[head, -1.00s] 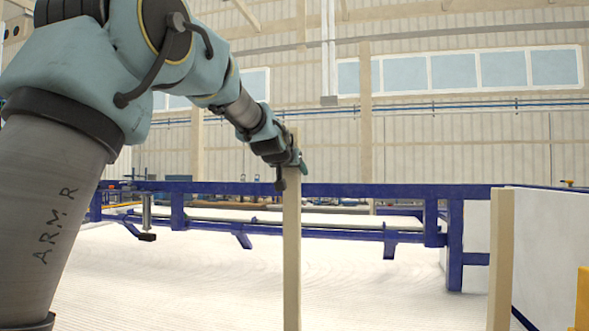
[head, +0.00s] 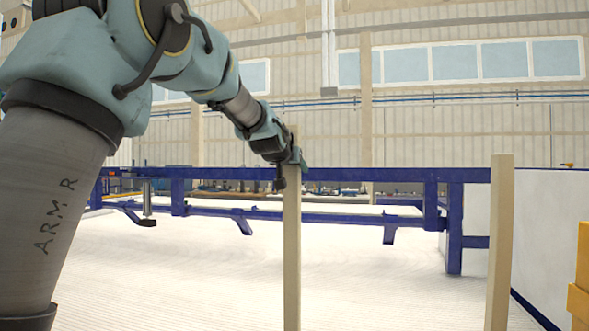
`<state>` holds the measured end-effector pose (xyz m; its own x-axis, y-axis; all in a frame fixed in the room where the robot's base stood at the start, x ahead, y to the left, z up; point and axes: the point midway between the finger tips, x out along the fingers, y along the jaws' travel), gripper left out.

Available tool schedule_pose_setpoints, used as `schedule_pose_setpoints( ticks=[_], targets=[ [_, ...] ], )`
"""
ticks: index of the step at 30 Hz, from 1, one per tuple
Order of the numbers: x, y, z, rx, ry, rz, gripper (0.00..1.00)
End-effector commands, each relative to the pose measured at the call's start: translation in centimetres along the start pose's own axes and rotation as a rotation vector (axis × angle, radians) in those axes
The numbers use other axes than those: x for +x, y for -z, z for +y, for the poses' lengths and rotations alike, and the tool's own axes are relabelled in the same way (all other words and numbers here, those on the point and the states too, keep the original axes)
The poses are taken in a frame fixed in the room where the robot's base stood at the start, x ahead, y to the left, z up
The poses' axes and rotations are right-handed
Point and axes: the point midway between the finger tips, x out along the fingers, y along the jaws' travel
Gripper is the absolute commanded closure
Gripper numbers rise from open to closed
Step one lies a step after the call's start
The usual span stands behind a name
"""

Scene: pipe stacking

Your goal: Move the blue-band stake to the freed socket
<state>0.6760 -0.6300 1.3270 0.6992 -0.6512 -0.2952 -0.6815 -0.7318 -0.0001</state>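A pale, straight stake (head: 292,255) stands upright in the middle of the head view. Its lower end runs out of the bottom of the picture. My gripper (head: 290,168) is at its upper part and appears shut on it, though the fingers are small and partly hidden. A short piece of the stake shows above the gripper. I see no blue band on it. A second pale stake (head: 499,245) stands upright at the right, apart from my gripper, with its foot out of view. No socket is in view.
A blue metal frame (head: 340,175) crosses behind the stakes, over a pale ribbed floor (head: 180,275). A white panel (head: 552,225) with a dark lower edge is at the right. A yellow stepped object (head: 580,290) cuts into the right edge.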

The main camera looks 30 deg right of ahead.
Motion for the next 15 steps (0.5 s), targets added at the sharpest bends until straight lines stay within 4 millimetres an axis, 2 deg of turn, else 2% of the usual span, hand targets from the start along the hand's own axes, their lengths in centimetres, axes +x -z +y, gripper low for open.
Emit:
schedule_pose_setpoints(
  ticks=[15],
  targets=[
    [-0.49,0.04,0.04,0.000,-0.001,0.007,1.00]
  ],
)
